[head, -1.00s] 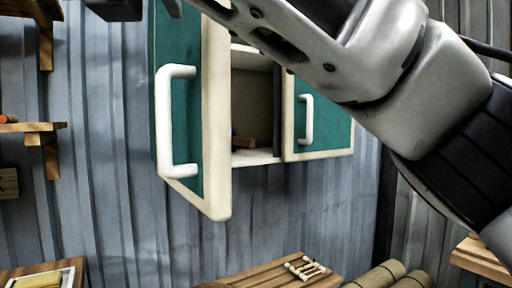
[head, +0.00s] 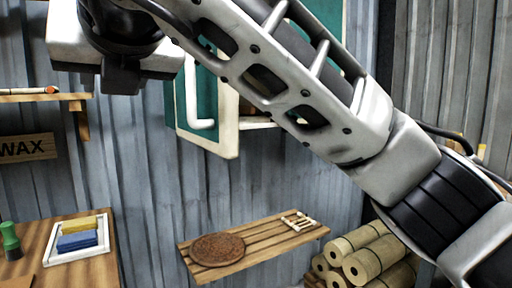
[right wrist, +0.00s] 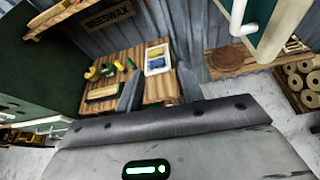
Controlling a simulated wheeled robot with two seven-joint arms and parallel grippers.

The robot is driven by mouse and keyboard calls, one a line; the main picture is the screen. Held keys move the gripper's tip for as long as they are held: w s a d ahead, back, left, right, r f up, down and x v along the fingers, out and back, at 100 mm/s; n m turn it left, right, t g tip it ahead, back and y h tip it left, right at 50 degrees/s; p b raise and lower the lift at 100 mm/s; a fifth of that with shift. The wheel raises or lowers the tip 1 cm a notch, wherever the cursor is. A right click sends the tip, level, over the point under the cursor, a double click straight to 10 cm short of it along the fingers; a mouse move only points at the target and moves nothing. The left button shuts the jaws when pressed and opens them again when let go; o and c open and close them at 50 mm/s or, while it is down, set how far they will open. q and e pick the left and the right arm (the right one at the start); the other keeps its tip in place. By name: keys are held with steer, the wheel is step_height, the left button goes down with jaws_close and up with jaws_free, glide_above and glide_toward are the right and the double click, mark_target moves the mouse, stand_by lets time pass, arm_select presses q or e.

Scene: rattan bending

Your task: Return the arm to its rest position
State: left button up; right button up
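My right arm crosses the head view from the lower right to the upper left, in front of the cabinet. My right gripper (head: 122,82) is at the upper left, in front of the metal wall and left of the cabinet door. In the right wrist view its two dark fingers (right wrist: 158,92) stand apart with nothing between them. The teal cabinet (head: 352,35) is partly hidden behind my arm. Its cream-edged door (head: 226,135) with a white handle (head: 194,100) stands open. My left gripper is not in view.
A slatted shelf (head: 262,245) holds a round woven disc (head: 217,249) and small pale pieces. Rolled bundles (head: 362,258) are stacked to its right. A wooden table (head: 85,268) with a tray (head: 103,246) is at the lower left. A small wall shelf (head: 62,97) is above it.

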steer(key=s+a+f+n+g+y, duration=0.1)
steer(key=s+f+g+y, duration=0.3)
steer(key=f+g+y, duration=0.65)
steer(key=w+d+f+m+t+h, duration=0.2)
steer(key=w+d+f+m+t, duration=0.2)
steer(key=d+f+m+t, duration=0.8)
steer(key=w+d+f+m+t+h, duration=0.4)
steer(key=d+m+t, duration=0.35)
steer(key=m, duration=1.05)
steer(key=s+d+f+m+g+h, duration=0.1)
steer(key=d+f+m+h, duration=0.2)
steer(key=f, duration=0.3)
steer(key=s+d+f+m+g+h+p, duration=0.1)
steer(key=d+f+m+h, duration=0.1)
steer(key=f, duration=0.4)
steer(key=s+d+f+m+g+h, duration=0.1)
steer(key=d+f+m+h, duration=0.2)
steer(key=f, duration=0.3)
steer(key=s+d+f+m+g, duration=0.1)
steer(key=s+d+f+g, duration=0.1)
steer(key=s+f, duration=0.4)
steer(key=s+d+f+m+g+h, duration=0.1)
steer(key=s+d+f+g, duration=0.1)
steer(key=s+f+g, duration=0.2)
steer(key=s+f, duration=0.3)
steer(key=shift+s+d+f+m+g, duration=0.15)
steer(key=shift+s+f+m+g, duration=0.15)
steer(key=shift+f+m, duration=0.1)
steer(key=shift+w, duration=0.1)
